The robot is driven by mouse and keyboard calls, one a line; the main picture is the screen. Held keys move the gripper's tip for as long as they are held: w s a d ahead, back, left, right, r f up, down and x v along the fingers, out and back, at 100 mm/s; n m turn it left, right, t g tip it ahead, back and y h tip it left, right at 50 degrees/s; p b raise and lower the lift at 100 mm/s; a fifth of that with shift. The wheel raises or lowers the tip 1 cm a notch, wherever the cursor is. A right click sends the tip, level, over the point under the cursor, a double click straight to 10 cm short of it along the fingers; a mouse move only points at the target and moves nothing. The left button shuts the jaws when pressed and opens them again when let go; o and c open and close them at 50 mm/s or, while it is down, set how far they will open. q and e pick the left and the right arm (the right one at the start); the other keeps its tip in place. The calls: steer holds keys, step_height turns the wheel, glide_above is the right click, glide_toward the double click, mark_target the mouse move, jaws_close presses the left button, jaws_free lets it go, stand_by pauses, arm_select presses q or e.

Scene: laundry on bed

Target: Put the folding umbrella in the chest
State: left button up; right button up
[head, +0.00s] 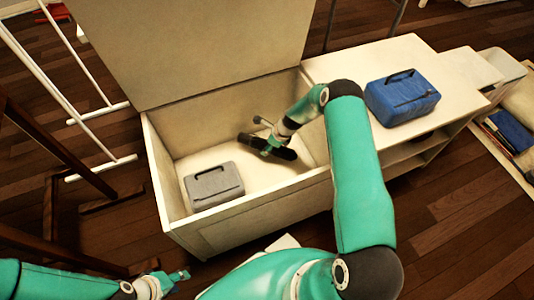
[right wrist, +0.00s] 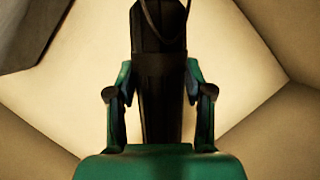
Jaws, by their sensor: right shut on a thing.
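The folding umbrella (head: 286,154) is black and long and is inside the open chest (head: 205,232), low near its right end. My right gripper (head: 267,148) reaches down into the chest and is shut on the umbrella. In the right wrist view the umbrella (right wrist: 160,110) lies lengthwise between the two fingers of my right gripper (right wrist: 158,85), with a thin loop at its far end. I cannot tell whether the umbrella touches the chest floor. My left gripper (head: 177,277) is outside the chest at the lower left, with nothing seen in it; its finger opening is unclear.
A grey case (head: 214,185) lies in the chest's front left part. The chest lid (head: 195,45) stands up at the back. A blue case (head: 402,97) rests on the white bench (head: 350,62) at right. A white rack (head: 60,85) stands at left.

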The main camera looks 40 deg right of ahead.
step_height(320, 180, down, 4)
steer(key=shift+b, duration=0.75)
steer(key=o, duration=1.4)
steer(key=p+v, duration=0.4)
steer(key=v, duration=0.8)
steer(key=shift+w+r, duration=0.1)
